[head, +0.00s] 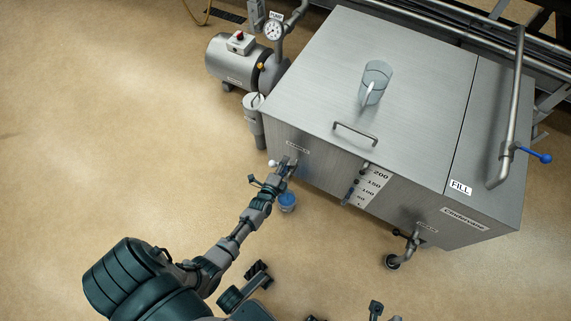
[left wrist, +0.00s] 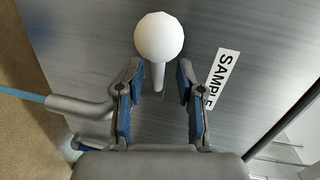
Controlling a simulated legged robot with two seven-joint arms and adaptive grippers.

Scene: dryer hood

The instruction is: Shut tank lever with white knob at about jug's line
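The white knob (left wrist: 159,38) sits on a pale tapered stem in the left wrist view, by the SAMPLE label (left wrist: 222,78). It also shows in the head view (head: 272,163) at the front-left of the grey tank (head: 420,75). My left gripper (left wrist: 158,72) is open, its fingers apart on both sides of the stem; contact is not clear. A grey spout (left wrist: 80,108) has a light blue stream (left wrist: 22,94) at its end. A small container with blue contents (head: 287,203) is below my gripper.
A number scale (head: 371,184) is on the tank front, with a drain pipe (head: 401,252) to its right. A blue-handled FILL pipe (head: 510,120) stands at the right. A motor (head: 232,60) and gauge (head: 274,29) are behind left. The left floor is clear.

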